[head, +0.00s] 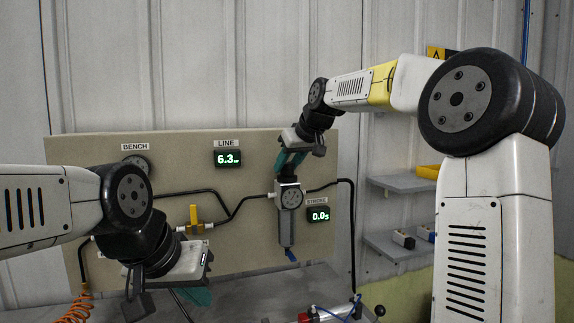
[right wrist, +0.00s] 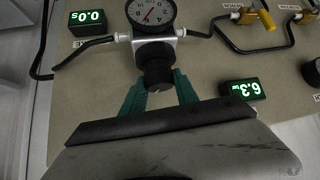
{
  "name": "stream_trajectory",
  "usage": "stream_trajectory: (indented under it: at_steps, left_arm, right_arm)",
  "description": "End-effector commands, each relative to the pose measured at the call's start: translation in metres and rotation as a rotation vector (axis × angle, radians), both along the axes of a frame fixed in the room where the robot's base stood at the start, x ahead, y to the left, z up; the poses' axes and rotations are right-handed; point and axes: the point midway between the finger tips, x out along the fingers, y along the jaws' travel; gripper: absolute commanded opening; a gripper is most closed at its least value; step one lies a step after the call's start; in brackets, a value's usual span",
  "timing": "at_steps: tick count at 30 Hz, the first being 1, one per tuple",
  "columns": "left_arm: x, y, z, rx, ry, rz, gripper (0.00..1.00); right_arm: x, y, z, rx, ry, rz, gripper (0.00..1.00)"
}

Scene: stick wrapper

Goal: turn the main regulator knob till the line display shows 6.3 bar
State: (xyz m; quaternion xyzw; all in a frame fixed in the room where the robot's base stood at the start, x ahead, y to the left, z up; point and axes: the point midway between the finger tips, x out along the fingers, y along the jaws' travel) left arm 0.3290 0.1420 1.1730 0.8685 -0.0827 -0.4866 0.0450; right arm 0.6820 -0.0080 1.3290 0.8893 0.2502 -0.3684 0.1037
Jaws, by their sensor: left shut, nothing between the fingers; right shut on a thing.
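The line display (head: 227,158) on the beige panel reads 6.3 in green; it also shows in the right wrist view (right wrist: 242,89). The main regulator (head: 290,196) has a silver body and a round gauge (right wrist: 152,13). Its black knob (right wrist: 157,73) sits between the teal fingers of my right gripper (right wrist: 159,88), which is shut on it. In the head view my right gripper (head: 286,164) comes onto the regulator from above and mostly hides the knob. My left gripper (head: 196,297) is shut and empty, low at the front left, away from the panel; its fingers are partly hidden.
A stroke display (head: 318,214) reads 0.0 s. A yellow valve handle (head: 194,215) and black hoses lie left of the regulator. A bench gauge (head: 137,163) is partly behind my left arm. An orange coiled hose (head: 77,308) hangs at lower left. Shelves (head: 398,246) stand right.

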Motion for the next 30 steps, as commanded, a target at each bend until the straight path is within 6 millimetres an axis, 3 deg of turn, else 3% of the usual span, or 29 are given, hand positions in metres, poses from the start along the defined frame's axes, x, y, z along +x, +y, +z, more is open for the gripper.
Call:
stream_trajectory:
  at_steps: [3,4,6,7,17,30]
  left_arm:
    - [0.000,0.000,0.000,0.000,0.000,0.000,0.00]
    - [0.000,0.000,0.000,0.000,0.000,0.000,0.00]
    - [0.000,0.000,0.000,0.000,0.000,0.000,0.00]
    - [0.000,0.000,0.000,0.000,0.000,0.000,0.00]
    - [0.000,0.000,0.000,0.000,0.000,0.000,0.00]
    - [0.000,0.000,0.000,0.000,0.000,0.000,0.00]
  right_arm:
    - [0.000,0.000,0.000,0.001,0.000,0.001,0.00]
    - [0.000,0.000,0.000,0.001,0.000,0.001,0.41]
    - [0.000,0.000,0.000,0.001,0.000,0.001,0.55]
    - [0.000,0.000,0.000,0.001,0.000,0.001,0.57]
    - [-0.001,-0.001,0.002,0.001,0.000,0.001,0.57]
    - [-0.040,-0.025,0.048,0.001,-0.001,0.000,0.57]
